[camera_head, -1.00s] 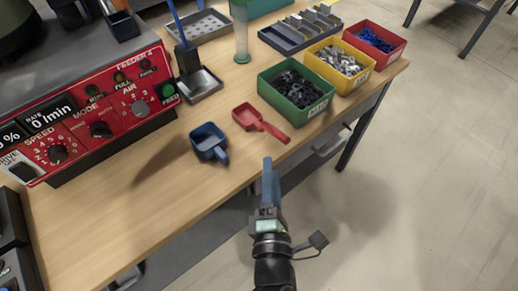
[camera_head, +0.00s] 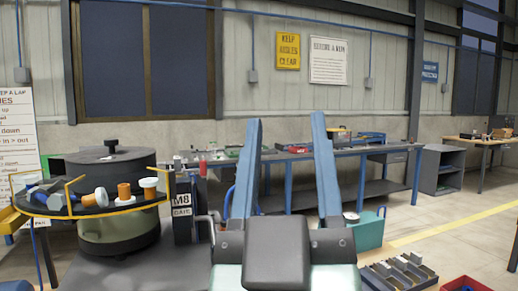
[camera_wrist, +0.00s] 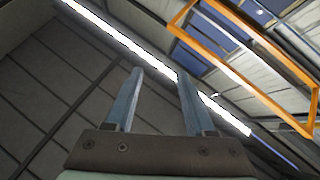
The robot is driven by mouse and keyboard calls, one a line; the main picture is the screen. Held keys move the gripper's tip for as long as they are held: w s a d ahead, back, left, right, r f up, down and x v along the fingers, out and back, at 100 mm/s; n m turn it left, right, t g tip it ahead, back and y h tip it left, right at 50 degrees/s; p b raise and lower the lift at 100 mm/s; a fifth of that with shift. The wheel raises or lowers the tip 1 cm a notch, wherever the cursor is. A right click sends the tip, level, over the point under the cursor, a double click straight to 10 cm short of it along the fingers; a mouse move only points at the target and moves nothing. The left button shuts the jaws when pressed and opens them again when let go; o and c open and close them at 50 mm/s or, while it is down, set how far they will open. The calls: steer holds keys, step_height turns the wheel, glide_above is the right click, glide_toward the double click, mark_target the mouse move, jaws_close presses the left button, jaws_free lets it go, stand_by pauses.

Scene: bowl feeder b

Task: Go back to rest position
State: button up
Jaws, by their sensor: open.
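My gripper (camera_head: 286,117) stands upright close in front of the head camera. Its two long blue fingers point up and are apart, with nothing between them. In the wrist view the open fingers (camera_wrist: 160,72) point up towards the ceiling, and the space between them is empty.
A dark bowl feeder (camera_head: 115,215) with a yellow-edged track stands at left, beside a block marked M8 (camera_head: 182,205). A grey divided tray (camera_head: 400,270) and a red bin (camera_head: 465,284) are at lower right. A long blue-legged bench (camera_head: 380,150) stands farther back.

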steer(key=s+r, duration=0.1)
steer(key=s+a+r+y, duration=0.1)
steer(key=r, duration=0.1)
steer(key=s+a+r+m+t+y, duration=0.1)
steer(key=shift+s+a+r, duration=0.1)
steer(key=shift+s+r, duration=0.05)
steer(key=shift+r, duration=0.05)
